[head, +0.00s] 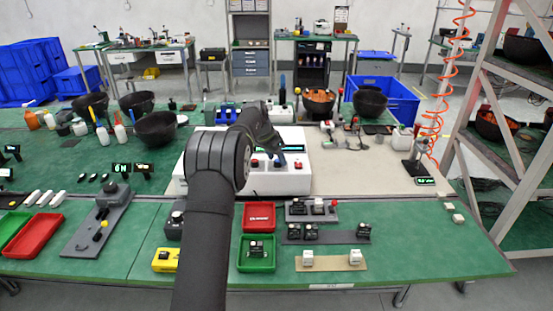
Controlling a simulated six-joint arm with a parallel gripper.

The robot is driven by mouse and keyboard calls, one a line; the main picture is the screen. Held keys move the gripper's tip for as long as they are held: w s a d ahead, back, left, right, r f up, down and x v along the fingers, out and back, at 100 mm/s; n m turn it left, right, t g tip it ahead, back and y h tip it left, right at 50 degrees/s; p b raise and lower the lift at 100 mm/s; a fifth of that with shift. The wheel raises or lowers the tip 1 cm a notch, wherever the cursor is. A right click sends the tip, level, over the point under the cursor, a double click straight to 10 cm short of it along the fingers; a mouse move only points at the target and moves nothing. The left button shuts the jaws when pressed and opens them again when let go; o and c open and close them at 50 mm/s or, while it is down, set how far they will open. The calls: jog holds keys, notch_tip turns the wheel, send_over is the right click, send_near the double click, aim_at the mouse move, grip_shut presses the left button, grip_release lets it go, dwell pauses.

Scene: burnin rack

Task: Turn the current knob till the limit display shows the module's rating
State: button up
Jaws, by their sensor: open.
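A white instrument box (216,184) stands on the bench at the middle, partly hidden behind my arm. Its front bears a green-lit display (294,148), a red knob or button (254,163) and another red one (298,165). Which of these is the current knob I cannot tell, and the display's digits are too small to read. My gripper (277,160) is open and points down at the box's front, close to a blue part between the two red ones. Whether it touches anything is unclear. The module's rating cannot be read.
A red tray (258,218) and a green tray (256,268) lie in front of the box. Module holders (325,237) stand to their right. A small lit display (425,181) is at the right. Black bowls (155,128) stand at the back left.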

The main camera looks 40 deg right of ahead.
jog(key=shift+d+f, duration=0.2)
jog(key=shift+f, duration=0.2)
jog(key=shift+c, duration=0.2)
jog(key=c, duration=0.9)
jog(key=shift+c, duration=0.2)
jog(key=shift+s+n+t, duration=0.1)
jog(key=shift+n+t, duration=0.45)
jog(key=shift+n, duration=0.9)
jog(key=shift+s+n+t, duration=0.1)
jog(key=shift+n+t, duration=0.45)
jog(key=shift+n, duration=0.9)
jog(key=o, duration=1)
